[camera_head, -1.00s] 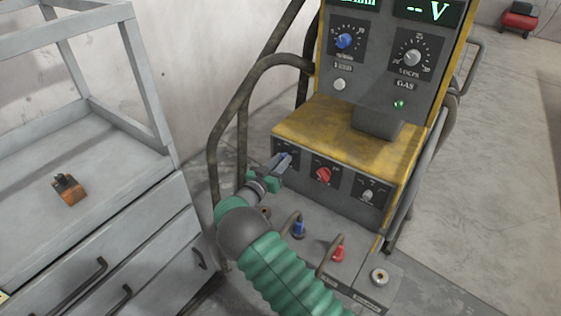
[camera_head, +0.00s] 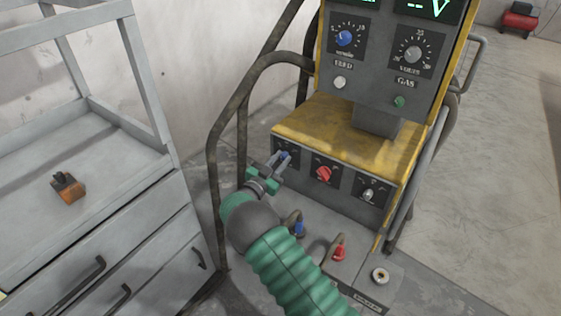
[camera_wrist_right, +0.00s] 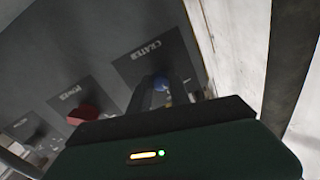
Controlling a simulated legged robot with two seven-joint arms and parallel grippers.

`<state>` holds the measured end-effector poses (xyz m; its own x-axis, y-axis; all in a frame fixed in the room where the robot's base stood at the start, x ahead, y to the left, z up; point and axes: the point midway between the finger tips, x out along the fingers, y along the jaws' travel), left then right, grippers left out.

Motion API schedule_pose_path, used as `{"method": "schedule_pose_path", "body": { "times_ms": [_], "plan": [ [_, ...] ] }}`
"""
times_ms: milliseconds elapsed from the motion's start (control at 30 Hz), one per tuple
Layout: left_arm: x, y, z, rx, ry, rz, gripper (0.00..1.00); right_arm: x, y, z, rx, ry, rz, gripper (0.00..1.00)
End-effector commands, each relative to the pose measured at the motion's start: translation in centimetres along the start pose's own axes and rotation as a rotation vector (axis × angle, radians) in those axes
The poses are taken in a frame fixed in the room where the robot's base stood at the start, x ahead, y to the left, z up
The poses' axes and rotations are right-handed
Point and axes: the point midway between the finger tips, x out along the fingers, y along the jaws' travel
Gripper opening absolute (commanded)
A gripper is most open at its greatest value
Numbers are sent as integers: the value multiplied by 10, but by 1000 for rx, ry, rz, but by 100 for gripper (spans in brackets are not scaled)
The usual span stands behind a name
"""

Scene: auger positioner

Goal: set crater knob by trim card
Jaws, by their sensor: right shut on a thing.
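The crater knob (camera_head: 284,156) is small and blue, on the leftmost of three dark plates along the yellow ledge's front. In the right wrist view the blue knob (camera_wrist_right: 160,84) sits between my finger tips, below the CRATER label (camera_wrist_right: 139,50). My right gripper (camera_head: 280,162) is shut on it. The fingers hide much of the knob and its dial, so its pointer setting cannot be read. I cannot make out a trim card; a pale scrap (camera_head: 2,296) at the lower left edge is too cut off to identify. My left gripper is out of view.
A red knob (camera_head: 323,174) and a grey knob (camera_head: 368,195) sit right of the crater knob. Cable plugs (camera_head: 339,253) stand below. A bent tube rail (camera_head: 213,150) rises close left of my gripper. A grey drawer cart (camera_head: 120,190) holds an orange-brown block (camera_head: 69,188).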

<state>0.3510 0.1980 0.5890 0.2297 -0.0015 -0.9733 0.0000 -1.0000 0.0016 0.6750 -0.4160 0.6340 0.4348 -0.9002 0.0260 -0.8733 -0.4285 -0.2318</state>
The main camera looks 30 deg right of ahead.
Motion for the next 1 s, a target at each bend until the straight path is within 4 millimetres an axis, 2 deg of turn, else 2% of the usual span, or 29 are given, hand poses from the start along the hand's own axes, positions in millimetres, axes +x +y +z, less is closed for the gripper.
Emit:
{"method": "schedule_pose_path", "body": {
  "times_ms": [200,500,1000],
  "plan": [
    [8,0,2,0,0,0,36,1,-1,2,189,9,0,0],
    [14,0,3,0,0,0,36,0,-2,2,384,21,1,0],
    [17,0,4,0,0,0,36,0,-3,1,481,26,0,0]
  ]
}}
